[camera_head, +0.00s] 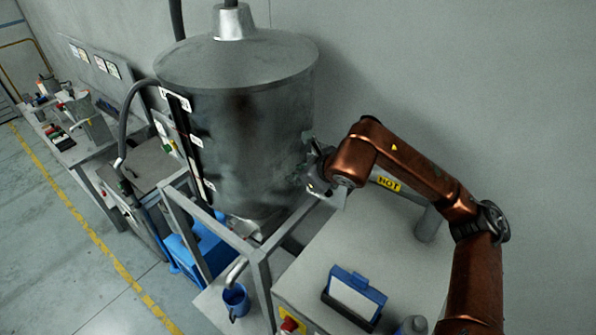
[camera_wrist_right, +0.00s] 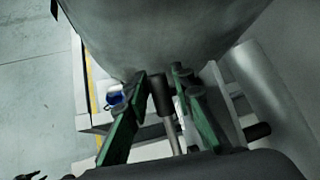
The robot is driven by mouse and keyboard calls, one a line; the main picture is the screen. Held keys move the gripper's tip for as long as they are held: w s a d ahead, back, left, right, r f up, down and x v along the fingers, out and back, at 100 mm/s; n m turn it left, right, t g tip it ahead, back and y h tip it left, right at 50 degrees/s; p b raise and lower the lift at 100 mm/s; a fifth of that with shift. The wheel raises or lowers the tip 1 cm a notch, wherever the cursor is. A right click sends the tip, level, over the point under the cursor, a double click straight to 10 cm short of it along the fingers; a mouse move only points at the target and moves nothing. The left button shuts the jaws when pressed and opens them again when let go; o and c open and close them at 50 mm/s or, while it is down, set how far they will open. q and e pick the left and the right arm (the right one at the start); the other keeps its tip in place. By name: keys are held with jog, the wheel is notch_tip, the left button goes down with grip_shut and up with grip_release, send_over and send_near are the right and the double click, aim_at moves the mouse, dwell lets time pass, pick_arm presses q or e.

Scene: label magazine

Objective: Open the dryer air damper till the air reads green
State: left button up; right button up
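The dryer is a large grey metal hopper (camera_head: 235,120) with a conical lid. It also fills the top of the right wrist view (camera_wrist_right: 165,30). My right gripper (camera_head: 316,172) is at the hopper's lower right side in the head view. In the right wrist view its two green fingers (camera_wrist_right: 160,73) are apart, with a dark grip on a thin grey rod (camera_wrist_right: 161,95) showing between them. I cannot tell whether this is the damper handle or whether the fingers touch it. No air reading can be made out. My left gripper is not in view.
A pipe with a yellow HOT label (camera_head: 388,184) runs behind my right arm. A grey cabinet top (camera_head: 325,255) below holds a blue-framed panel (camera_head: 354,296). A blue cup (camera_head: 236,300) hangs under a spout. Metal frame rails (camera_head: 215,228) stand in front of the hopper.

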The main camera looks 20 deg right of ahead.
jog(key=shift+a, duration=0.1)
grip_shut()
dwell(0.5)
